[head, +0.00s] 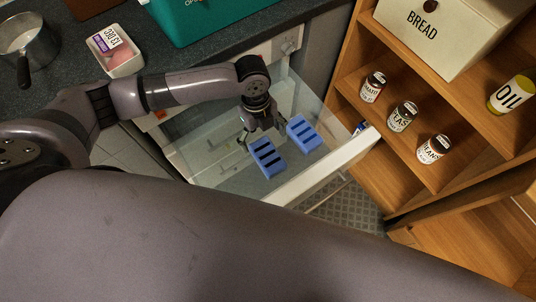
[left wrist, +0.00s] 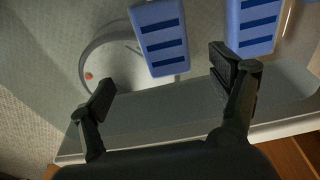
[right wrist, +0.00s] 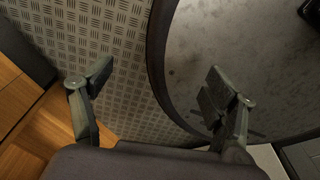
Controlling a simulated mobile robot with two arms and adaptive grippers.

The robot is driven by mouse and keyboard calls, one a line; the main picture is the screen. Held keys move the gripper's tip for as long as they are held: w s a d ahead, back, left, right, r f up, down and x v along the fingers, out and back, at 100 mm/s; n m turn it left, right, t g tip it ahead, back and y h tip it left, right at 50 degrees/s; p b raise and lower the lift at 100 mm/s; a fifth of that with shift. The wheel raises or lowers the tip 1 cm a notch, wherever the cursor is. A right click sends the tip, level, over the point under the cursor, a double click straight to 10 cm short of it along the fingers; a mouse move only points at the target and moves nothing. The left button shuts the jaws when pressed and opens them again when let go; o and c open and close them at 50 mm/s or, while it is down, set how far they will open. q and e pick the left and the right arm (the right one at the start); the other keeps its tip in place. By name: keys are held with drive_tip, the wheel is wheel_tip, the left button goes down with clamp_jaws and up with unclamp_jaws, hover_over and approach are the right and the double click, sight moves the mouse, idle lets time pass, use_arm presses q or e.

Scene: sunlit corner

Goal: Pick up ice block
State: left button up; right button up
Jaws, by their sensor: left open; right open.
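Two blue ice blocks with dark slots lie in a clear pulled-out drawer with a white front (head: 322,165). The nearer ice block (head: 267,158) is left of the other ice block (head: 303,134). My left gripper (head: 259,132) is open over the drawer, close to both blocks. In the left wrist view, the open left gripper (left wrist: 166,80) has one ice block (left wrist: 160,38) ahead between its fingers, and the other block (left wrist: 252,25) beyond the right finger. Nothing is held. My right gripper (right wrist: 152,85) is open and empty above a patterned metal floor (right wrist: 85,40).
A wooden shelf right of the drawer holds several jars (head: 402,117), a bread box (head: 440,35) and an oil can (head: 511,94). The dark counter (head: 75,75) at left carries a pot (head: 30,42) and a white tub (head: 115,52).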

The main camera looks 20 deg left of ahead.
sight(267, 154)
use_arm(q)
drive_tip(key=f, duration=0.3)
drive_tip(key=d+f, duration=0.1)
drive_tip(key=f, duration=0.5)
drive_tip(key=shift+s+d+f, duration=0.15)
drive_tip(key=shift+d+f, duration=0.05)
drive_tip(key=shift+c, duration=0.5)
drive_tip(key=c, duration=1.3)
drive_tip(key=shift+c, duration=0.5)
drive_tip(key=shift+r, duration=0.2)
